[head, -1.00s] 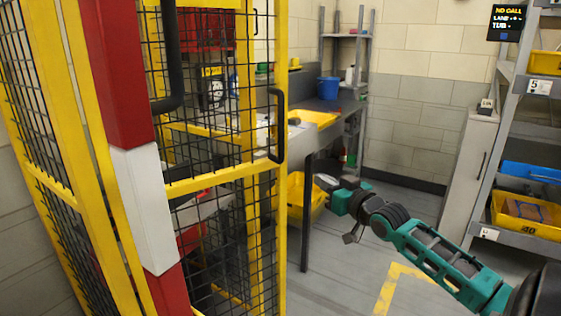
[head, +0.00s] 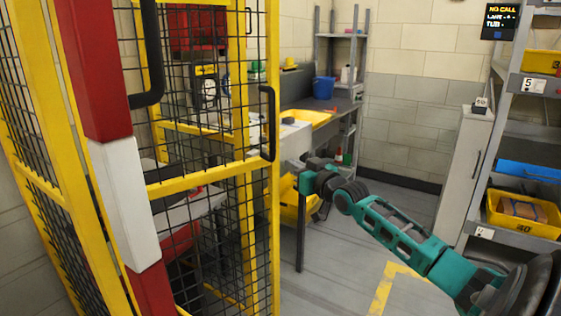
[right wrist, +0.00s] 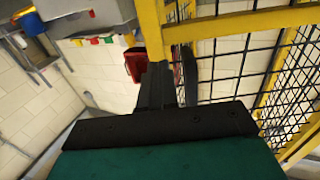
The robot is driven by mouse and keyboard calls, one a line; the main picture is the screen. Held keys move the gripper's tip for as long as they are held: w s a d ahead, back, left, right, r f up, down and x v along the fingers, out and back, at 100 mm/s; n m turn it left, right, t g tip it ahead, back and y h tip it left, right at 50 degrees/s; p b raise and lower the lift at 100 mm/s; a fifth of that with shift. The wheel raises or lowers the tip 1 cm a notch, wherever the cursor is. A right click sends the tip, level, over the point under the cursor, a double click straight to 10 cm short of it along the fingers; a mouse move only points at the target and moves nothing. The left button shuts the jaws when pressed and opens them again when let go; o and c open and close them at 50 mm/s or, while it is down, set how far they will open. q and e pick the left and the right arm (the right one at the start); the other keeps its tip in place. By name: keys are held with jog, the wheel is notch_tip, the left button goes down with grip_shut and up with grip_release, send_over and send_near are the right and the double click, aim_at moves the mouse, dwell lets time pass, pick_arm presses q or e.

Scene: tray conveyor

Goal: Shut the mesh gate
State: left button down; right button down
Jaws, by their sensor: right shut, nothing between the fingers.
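The mesh gate (head: 273,220) is a yellow frame with black wire mesh, left of centre in the head view. A black handle (head: 270,123) is on its free right edge. The gate seems to stand out from the cell opening; its exact angle is hard to tell. My right gripper (head: 297,168) is just right of that edge, below the handle. In the right wrist view its shut, empty fingers (right wrist: 160,86) are close to a yellow bar (right wrist: 152,35) and mesh. I cannot tell whether they touch. My left gripper is out of view.
A red and white post (head: 122,195) stands at the left, beside a fixed mesh panel (head: 40,140). A bench with a yellow tray (head: 308,117) is behind the gate. A shelf rack with bins (head: 522,212) is at the right. The floor between is clear.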

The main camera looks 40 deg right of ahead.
jog(key=w+b, duration=0.1)
jog(key=w, duration=0.5)
jog(key=shift+d, duration=0.3)
jog(key=shift+w+r, duration=0.1)
